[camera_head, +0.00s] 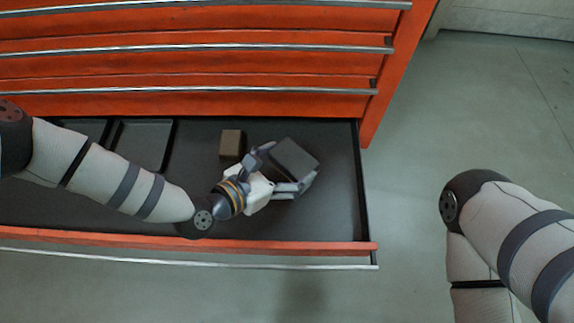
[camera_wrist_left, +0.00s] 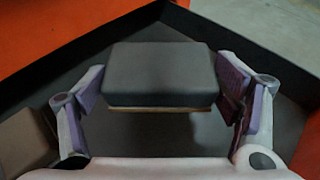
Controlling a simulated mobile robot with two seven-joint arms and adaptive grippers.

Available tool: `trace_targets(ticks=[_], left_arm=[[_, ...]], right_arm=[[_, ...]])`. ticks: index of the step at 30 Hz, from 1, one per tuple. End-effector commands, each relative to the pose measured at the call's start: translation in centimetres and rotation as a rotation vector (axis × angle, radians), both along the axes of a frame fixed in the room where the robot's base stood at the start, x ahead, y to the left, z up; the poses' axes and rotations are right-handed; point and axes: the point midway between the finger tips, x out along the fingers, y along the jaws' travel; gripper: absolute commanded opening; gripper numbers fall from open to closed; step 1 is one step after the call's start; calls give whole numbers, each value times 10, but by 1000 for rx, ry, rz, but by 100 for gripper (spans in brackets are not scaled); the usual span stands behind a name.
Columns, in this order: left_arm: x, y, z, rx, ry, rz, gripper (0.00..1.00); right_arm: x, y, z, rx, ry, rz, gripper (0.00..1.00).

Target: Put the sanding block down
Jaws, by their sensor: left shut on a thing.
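The sanding block, a dark grey block (camera_head: 294,158), is between the fingers of my left gripper (camera_head: 287,167), over the right part of the open drawer. In the left wrist view the block (camera_wrist_left: 158,72) shows a dark top and a thin tan lower edge, with a finger at each side. My left gripper is shut on it. I cannot tell whether its underside touches the drawer floor. My right gripper is out of view; only part of the right arm shows.
The open drawer (camera_head: 335,215) has a dark floor and an orange front with a metal rail. A brown block (camera_head: 231,144) lies left of the held block. Shallow trays (camera_head: 143,140) are further left. The orange cabinet (camera_head: 200,70) rises behind. Bare drawer floor shows at right.

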Motion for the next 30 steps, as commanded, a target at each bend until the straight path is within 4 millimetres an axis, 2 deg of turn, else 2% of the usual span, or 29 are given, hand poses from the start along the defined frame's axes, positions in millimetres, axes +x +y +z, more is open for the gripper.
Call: trace_targets(ticks=[1, 7, 11, 17, 22, 23, 24, 30], left_arm=[[5, -2, -9, 0, -1, 0, 51], [19, -7, -26, -1, -2, 0, 51], [18, -7, -52, -1, 1, -1, 51], [18, -6, -50, -2, -3, 0, 51], [18, -6, -56, -2, -2, 0, 51], [18, -6, -55, -1, -1, 0, 90], [18, -6, -55, -1, -2, 0, 99], [18, -6, -54, -1, -2, 0, 100]], right_arm=[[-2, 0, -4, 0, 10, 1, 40], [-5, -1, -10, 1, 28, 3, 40], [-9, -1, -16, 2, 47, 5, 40], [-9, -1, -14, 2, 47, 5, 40], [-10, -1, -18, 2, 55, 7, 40], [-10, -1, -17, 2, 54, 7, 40], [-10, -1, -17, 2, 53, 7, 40], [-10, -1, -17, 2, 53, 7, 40]])
